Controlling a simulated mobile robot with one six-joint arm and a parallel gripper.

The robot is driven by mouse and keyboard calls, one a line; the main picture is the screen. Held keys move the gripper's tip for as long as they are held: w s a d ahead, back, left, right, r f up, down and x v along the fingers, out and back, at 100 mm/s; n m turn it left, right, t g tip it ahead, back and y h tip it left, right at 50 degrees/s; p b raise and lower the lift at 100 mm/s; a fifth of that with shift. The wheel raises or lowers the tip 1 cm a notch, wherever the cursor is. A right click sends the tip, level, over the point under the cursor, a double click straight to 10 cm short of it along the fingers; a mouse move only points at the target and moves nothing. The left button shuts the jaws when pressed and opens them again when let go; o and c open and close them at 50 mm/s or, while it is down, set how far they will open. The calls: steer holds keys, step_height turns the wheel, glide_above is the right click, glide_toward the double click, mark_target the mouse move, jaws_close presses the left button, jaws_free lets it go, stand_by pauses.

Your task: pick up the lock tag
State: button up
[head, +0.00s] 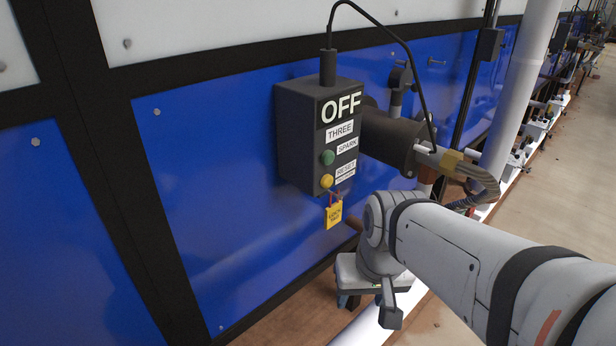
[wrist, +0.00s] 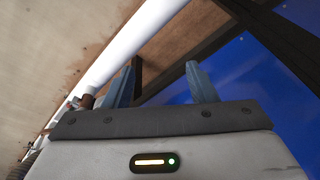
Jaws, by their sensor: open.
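The lock tag (head: 334,214) is a small yellow tag with dark print. It hangs by a red loop at the lower edge of the dark control box (head: 300,140), below the yellow button. My gripper shows in the wrist view (wrist: 161,84) with its two blue-grey fingers spread apart and nothing between them. In the head view my gripper is below and slightly right of the tag, apart from it, and its fingers are mostly hidden by my wrist. The tag does not show in the wrist view.
The box is in front of a blue panel wall (head: 210,200) with black frames. A dark cylinder (head: 390,140) and bundled hoses (head: 475,180) are right of the box. A white pipe (head: 520,80) rises behind. Open floor (head: 560,190) lies to the right.

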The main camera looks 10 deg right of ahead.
steer(key=o, duration=0.4)
steer(key=a+f+m+y, duration=0.1)
steer(key=m, duration=0.1)
steer(key=w+a+f+m+g+y+b, duration=0.1)
steer(key=a+m+y, duration=0.1)
steer(key=a+f+m+g+y, duration=0.1)
steer(key=f+m+y, duration=0.1)
steer(key=shift+w+a+b, duration=0.25)
steer(key=shift+a+b, duration=0.05)
steer(key=shift+a, duration=0.1)
steer(key=shift+o, duration=0.5)
steer(key=w+m+y, duration=0.1)
steer(key=w+a+m+y, duration=0.1)
steer(key=m, duration=0.1)
steer(key=w+a+m+t+y+b, duration=0.1)
steer(key=w+m+y, duration=0.1)
steer(key=shift+w+a+f, duration=0.1)
steer(key=shift+a+f, duration=0.05)
steer(key=shift+f, duration=0.05)
steer(key=m+t+y+b, duration=0.1)
steer(key=m+t+b, duration=0.1)
steer(key=m+t, duration=1.3)
glide_toward(335, 212)
steer(key=w+a+r+m+g, duration=0.1)
steer(key=w+m+g, duration=0.1)
steer(key=w, duration=0.1)
steer(key=shift+r+x, duration=0.1)
steer(key=shift+x, duration=1.75)
steer(key=shift+r+x, duration=0.15)
steer(key=shift+x, duration=1.75)
